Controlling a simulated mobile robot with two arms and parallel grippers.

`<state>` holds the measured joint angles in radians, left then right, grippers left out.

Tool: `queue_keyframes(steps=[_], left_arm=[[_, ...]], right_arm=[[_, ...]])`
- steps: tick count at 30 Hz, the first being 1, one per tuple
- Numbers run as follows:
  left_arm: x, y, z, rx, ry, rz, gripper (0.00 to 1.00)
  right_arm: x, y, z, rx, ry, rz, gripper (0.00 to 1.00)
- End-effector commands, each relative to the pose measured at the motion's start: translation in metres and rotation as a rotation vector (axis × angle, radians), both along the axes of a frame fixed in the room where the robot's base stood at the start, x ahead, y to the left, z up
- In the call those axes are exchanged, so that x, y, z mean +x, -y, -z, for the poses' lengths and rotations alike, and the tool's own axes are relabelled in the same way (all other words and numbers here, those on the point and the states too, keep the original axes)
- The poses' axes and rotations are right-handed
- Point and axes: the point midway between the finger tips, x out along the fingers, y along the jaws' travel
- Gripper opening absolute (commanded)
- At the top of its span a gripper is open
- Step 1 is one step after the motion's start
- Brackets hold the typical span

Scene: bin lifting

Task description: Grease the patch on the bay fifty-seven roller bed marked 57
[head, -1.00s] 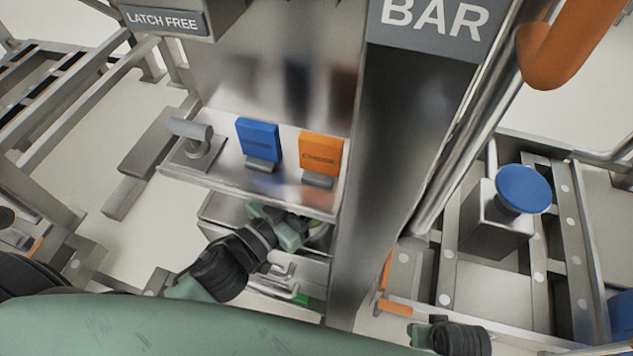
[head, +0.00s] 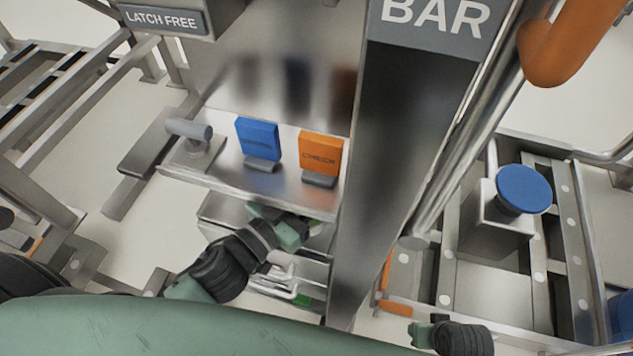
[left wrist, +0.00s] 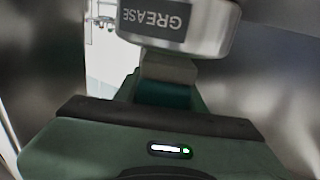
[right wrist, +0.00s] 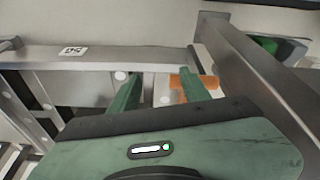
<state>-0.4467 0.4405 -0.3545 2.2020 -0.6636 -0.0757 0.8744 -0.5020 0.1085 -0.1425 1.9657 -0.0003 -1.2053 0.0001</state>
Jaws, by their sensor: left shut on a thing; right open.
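My left gripper (head: 290,232) is below the front edge of a steel shelf, beside the dark post. In the left wrist view it is shut on a metal grease container (left wrist: 190,30) labelled GREASE, which appears upside down. The container is hidden in the head view. My right gripper (right wrist: 158,85) is open and empty, pointing at a steel rail frame (right wrist: 110,58). A small white number plate (right wrist: 74,51) is on that frame, too small to read surely. No bed marked 57 and no patch can be made out.
The shelf (head: 225,178) holds a blue block (head: 257,138), an orange block (head: 321,153) and a grey peg (head: 188,130). A tall post marked BAR (head: 390,150) stands between my arms. At right, a blue round knob (head: 523,189) tops a steel box among rails.

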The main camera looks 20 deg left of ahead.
Motion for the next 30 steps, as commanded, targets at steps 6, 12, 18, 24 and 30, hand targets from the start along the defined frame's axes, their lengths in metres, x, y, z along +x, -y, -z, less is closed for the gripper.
queue_keyframes(steps=[6,12,18,24,30], left_arm=[[0.000,0.000,0.001,0.000,0.000,0.000,0.00],[0.000,0.000,0.002,0.000,0.000,0.000,0.00],[0.000,0.000,0.003,0.000,0.000,0.000,0.00],[0.000,0.000,0.004,-0.001,0.000,0.000,0.00],[0.000,0.000,0.005,-0.001,0.000,0.000,0.00]], right_arm=[[0.002,-0.001,-0.003,0.001,0.006,0.000,0.47],[0.002,0.000,-0.006,0.001,0.004,0.001,0.47],[0.001,-0.001,-0.010,0.002,0.006,0.001,0.47],[-0.003,0.000,-0.009,0.001,-0.001,0.002,0.47],[-0.002,0.000,-0.011,0.001,0.002,0.003,0.47]])
